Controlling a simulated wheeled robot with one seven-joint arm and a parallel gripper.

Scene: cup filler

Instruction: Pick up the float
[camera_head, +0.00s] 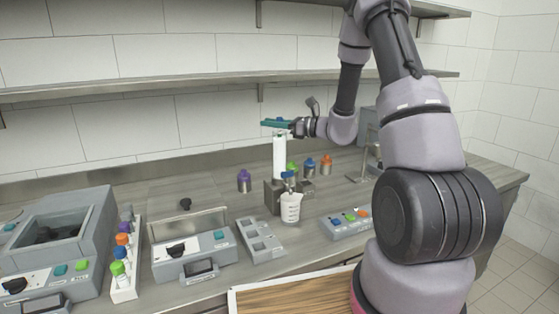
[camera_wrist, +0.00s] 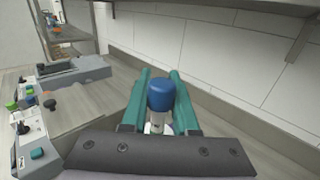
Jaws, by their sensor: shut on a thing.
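The float shows in the wrist view as a blue rounded knob (camera_wrist: 161,93) on a pale stem, between the two teal fingers. My gripper (camera_wrist: 159,108) is shut on it. In the head view my gripper (camera_head: 278,122) is just above a white upright cylinder (camera_head: 279,157). The cylinder stands on a grey metal block (camera_head: 273,196). The fingers hide most of the float there, and I cannot tell whether its lower end is inside the cylinder.
A clear measuring cup (camera_head: 291,207) stands in front of the block. Several coloured-cap bottles, one purple (camera_head: 243,181), stand around and behind it. A grey tray (camera_head: 261,240) and a button box (camera_head: 347,222) lie in front. A shelf (camera_head: 190,85) runs along the wall above.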

